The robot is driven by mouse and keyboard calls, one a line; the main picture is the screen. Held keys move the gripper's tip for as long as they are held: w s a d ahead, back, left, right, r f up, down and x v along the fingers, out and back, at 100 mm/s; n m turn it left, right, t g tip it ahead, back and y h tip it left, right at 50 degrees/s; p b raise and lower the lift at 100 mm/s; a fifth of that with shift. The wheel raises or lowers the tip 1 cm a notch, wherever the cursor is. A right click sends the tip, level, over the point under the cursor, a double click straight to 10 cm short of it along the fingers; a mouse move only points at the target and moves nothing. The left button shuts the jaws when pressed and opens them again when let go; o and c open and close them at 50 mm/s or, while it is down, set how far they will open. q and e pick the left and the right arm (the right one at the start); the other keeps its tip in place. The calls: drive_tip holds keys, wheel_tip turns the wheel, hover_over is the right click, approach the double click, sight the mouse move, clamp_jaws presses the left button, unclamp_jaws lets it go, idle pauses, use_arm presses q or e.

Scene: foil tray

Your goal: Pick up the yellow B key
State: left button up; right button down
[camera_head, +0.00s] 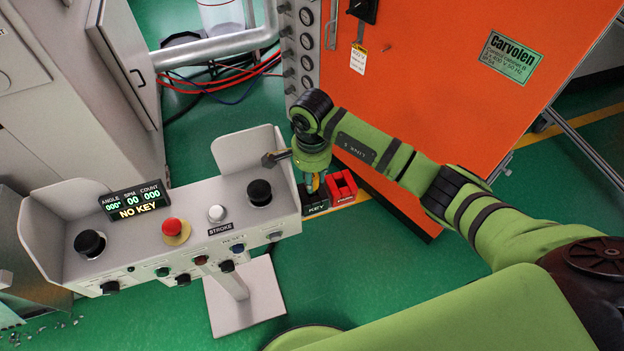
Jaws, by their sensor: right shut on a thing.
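My right gripper (315,186) points down beside the right end of the control console, its arm coming in from the right. It is shut on a small yellow thing, most likely the yellow B key (323,177); only a sliver of it shows, and its letter cannot be read. Below the gripper is a black holder (317,209) marked KEY. Whether the key is clear of the holder cannot be told. A red holder (342,187) stands right beside the black one. My left gripper is not in view.
The grey console (190,220) carries black knobs, a red button (173,228) and a display (135,201) reading NO KEY. An orange cabinet (440,90) stands close behind my right arm. Green floor (400,290) is open in front. Red hoses (220,83) lie behind the console.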

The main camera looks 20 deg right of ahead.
wheel_tip(320, 180, up, 2)
drive_tip(key=shift+w+r+b, duration=0.1)
drive_tip(key=shift+r+b, duration=0.15)
drive_tip(key=shift+b, duration=0.35)
drive_tip(key=s+d+r, duration=0.7)
drive_tip(key=s+r, duration=0.2)
drive_tip(key=r, duration=0.4)
drive_tip(key=shift+d, duration=0.15)
drive_tip(key=shift+f, duration=0.1)
